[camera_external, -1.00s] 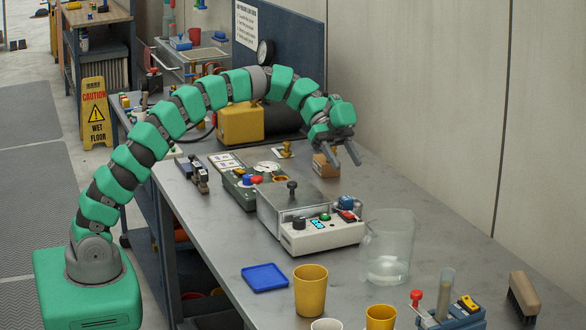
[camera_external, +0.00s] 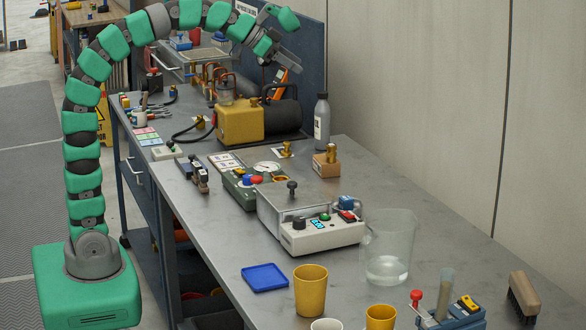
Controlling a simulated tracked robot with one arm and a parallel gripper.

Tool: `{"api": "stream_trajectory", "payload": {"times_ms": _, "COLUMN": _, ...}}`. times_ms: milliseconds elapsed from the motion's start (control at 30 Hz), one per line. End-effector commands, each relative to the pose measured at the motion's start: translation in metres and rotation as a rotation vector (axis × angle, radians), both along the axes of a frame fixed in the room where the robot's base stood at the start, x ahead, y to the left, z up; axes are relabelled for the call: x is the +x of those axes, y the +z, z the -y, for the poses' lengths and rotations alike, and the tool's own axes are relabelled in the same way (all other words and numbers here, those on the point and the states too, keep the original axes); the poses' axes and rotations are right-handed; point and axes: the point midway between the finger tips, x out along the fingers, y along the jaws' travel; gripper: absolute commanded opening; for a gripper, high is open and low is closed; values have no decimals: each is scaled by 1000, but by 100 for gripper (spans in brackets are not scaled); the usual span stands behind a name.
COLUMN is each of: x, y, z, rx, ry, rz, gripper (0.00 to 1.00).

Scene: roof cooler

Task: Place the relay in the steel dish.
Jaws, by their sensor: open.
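My gripper (camera_external: 289,47) is raised high above the back of the bench, in front of the blue panel. Its jaws are apart and I see nothing between them. A small blue block (camera_external: 346,203), which may be the relay, sits at the back right of the white-fronted control box (camera_external: 322,237). It is well below my gripper and to its right, and nothing touches it from my arm. I cannot make out a steel dish with certainty in this view.
A wooden block with a brass fitting (camera_external: 327,166) and a grey bottle (camera_external: 322,122) stand near the wall. A yellow pump (camera_external: 238,124) stands behind. A clear jug (camera_external: 388,250), yellow cup (camera_external: 310,290) and blue tray (camera_external: 265,278) are in front.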

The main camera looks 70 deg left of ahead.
Motion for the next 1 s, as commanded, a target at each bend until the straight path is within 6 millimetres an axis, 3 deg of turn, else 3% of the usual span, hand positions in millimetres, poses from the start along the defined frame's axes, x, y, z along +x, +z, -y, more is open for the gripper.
{"api": "stream_trajectory", "payload": {"times_ms": 33, "x": -13, "y": 18, "z": -5, "rx": -7, "ry": 41, "rz": 38, "gripper": 52}}
{"api": "stream_trajectory", "payload": {"times_ms": 233, "x": -58, "y": 75, "z": -24, "rx": -54, "ry": 200, "rz": 183, "gripper": 52}}
{"api": "stream_trajectory", "payload": {"times_ms": 500, "x": -108, "y": 128, "z": -39, "rx": -125, "ry": 322, "rz": 347, "gripper": 52}}
{"api": "stream_trajectory", "payload": {"times_ms": 667, "x": -118, "y": 137, "z": -41, "rx": -142, "ry": 342, "rz": 378, "gripper": 52}}
{"api": "stream_trajectory", "payload": {"times_ms": 1000, "x": -118, "y": 137, "z": -42, "rx": -142, "ry": 344, "rz": 379, "gripper": 52}}
